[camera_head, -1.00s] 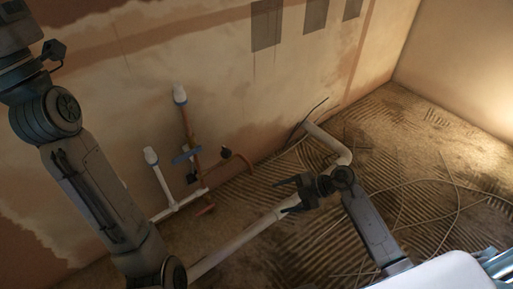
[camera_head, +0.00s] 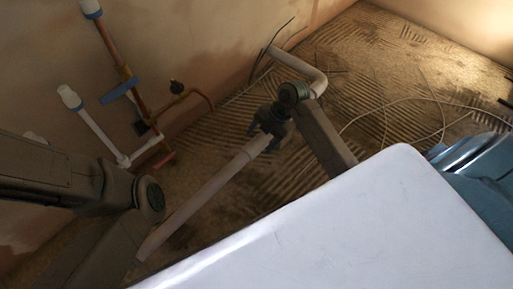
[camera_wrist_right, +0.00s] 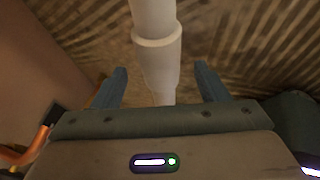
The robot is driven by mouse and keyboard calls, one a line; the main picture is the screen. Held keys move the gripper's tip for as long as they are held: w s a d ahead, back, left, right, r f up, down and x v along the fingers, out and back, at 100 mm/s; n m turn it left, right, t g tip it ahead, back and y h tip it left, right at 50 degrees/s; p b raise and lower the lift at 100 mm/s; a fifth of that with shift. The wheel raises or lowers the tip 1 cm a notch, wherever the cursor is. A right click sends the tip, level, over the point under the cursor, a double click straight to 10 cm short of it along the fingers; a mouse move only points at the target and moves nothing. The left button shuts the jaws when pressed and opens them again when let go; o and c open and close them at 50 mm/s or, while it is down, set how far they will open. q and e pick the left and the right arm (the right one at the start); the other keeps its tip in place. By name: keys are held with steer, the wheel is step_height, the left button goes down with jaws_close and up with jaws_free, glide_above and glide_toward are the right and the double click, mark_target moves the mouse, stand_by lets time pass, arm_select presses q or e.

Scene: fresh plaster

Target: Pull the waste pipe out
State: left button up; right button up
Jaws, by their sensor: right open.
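The waste pipe (camera_head: 205,192) is a long pale pipe lying low over the floor, running from the lower left up to a bend (camera_head: 318,82) near the wall. My right gripper (camera_head: 267,130) is at the pipe, just short of that bend. In the right wrist view the pipe (camera_wrist_right: 158,62) with its thicker collar runs between the two fingers of my right gripper (camera_wrist_right: 160,78). The fingers are open, with a gap on each side of the pipe. My left arm comes in from the left; its gripper is out of view.
A copper pipe (camera_head: 107,38) and a white capped pipe (camera_head: 95,128) stand against the wall, with a brass fitting (camera_head: 180,90) beside them. Thin cables (camera_head: 400,101) lie loose on the ridged floor (camera_head: 385,55) at the right.

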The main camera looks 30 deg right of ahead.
mark_target(258, 143)
steer(key=shift+b+x, duration=0.85)
steer(key=shift+x, duration=0.95)
